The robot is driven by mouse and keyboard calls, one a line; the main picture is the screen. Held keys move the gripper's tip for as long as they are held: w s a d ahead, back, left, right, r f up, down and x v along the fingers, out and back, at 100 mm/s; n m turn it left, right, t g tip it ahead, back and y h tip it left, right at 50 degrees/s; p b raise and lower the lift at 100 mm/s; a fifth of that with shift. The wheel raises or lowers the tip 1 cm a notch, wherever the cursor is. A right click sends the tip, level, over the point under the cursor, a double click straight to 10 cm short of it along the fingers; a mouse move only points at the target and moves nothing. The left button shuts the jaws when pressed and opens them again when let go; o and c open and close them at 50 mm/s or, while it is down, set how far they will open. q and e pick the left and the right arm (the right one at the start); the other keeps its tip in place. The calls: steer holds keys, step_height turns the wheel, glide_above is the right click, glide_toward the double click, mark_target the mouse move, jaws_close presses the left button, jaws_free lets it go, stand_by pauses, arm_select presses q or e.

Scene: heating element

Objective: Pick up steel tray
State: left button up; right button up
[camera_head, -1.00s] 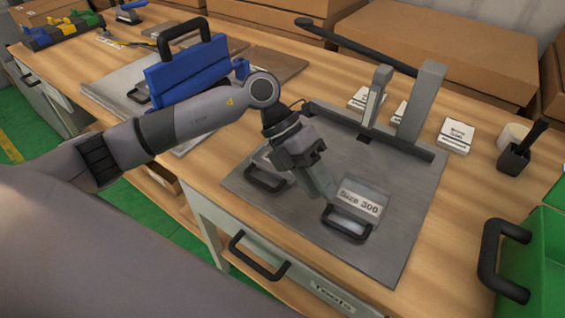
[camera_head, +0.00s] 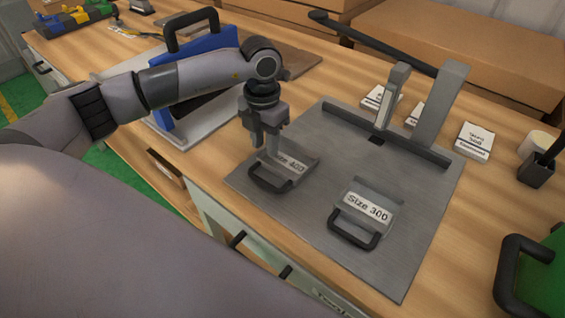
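A broad grey metal plate (camera_head: 300,215) lies on the wooden bench, with an upright metal fixture (camera_head: 432,110) along its back edge. Two small grey metal pieces with black handles sit on it: one labelled "Size 300" (camera_head: 367,207) at the front, the other labelled "Size 400" (camera_head: 290,163) at the left. Which of these is the steel tray, I cannot tell. My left gripper (camera_head: 273,153) points down at the "Size 400" piece, just behind its handle, and covers part of it. Contact and finger opening are unclear. My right gripper is out of view.
A blue piece with a black handle (camera_head: 200,70) stands on another grey plate (camera_head: 190,135) behind my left forearm. White labelled boxes (camera_head: 474,142) and a black cup (camera_head: 538,170) stand at the right. A green container (camera_head: 545,285) is at the lower right. Cardboard boxes (camera_head: 450,45) line the back.

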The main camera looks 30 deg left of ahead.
arm_select(q)
steer(key=shift+f, duration=0.35)
jaws_close()
steer(key=shift+r, duration=0.1)
